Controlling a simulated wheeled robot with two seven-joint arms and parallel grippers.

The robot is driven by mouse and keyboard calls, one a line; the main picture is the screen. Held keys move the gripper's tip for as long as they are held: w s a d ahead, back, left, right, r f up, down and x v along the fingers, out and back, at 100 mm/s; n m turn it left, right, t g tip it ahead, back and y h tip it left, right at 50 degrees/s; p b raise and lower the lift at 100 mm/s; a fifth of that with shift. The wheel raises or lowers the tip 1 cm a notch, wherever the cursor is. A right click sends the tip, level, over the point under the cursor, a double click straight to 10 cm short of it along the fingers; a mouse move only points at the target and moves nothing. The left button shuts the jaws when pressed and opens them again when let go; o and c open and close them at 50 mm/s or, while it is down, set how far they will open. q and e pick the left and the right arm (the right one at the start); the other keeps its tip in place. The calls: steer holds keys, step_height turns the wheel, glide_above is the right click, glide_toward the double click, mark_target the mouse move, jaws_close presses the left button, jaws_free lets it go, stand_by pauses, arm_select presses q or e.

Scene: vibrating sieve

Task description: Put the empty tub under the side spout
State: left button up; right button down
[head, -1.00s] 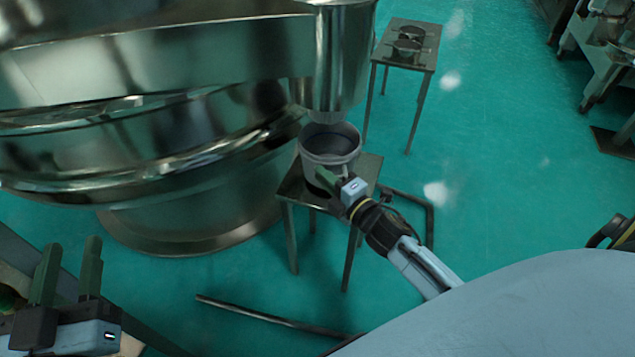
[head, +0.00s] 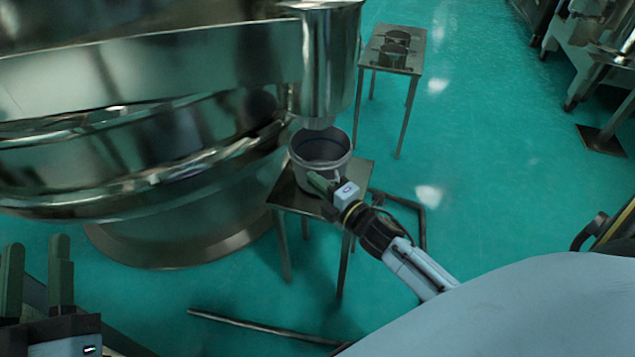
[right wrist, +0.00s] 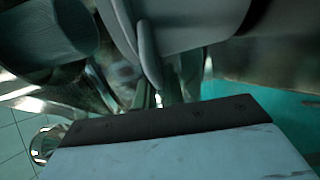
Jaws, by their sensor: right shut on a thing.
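The grey tub (head: 320,150) stands upright on, or just above, a small metal stand (head: 290,196), beneath the side spout (head: 331,65) of the sieve. Its open top shows a dark, empty-looking inside. My right gripper (head: 322,184) is at the tub's near side, shut on it. In the right wrist view the tub's pale wall (right wrist: 185,22) and a curved handle-like strip fill the top, close to the gripper; the fingertips are mostly hidden. My left gripper (head: 36,280) is at the lower left, its two green fingers apart with nothing between them, away from the tub.
The large shiny sieve body (head: 150,130) fills the left side. A second metal stand (head: 391,53) with dark round items is behind.

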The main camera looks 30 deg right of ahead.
arm_select(q)
steer(key=shift+f+b, duration=0.3)
steer(key=shift+f, duration=0.05)
arm_select(e)
steer(key=shift+f, duration=0.35)
steer(key=c, duration=1.4)
jaws_free()
arm_select(q)
steer(key=shift+r, duration=0.1)
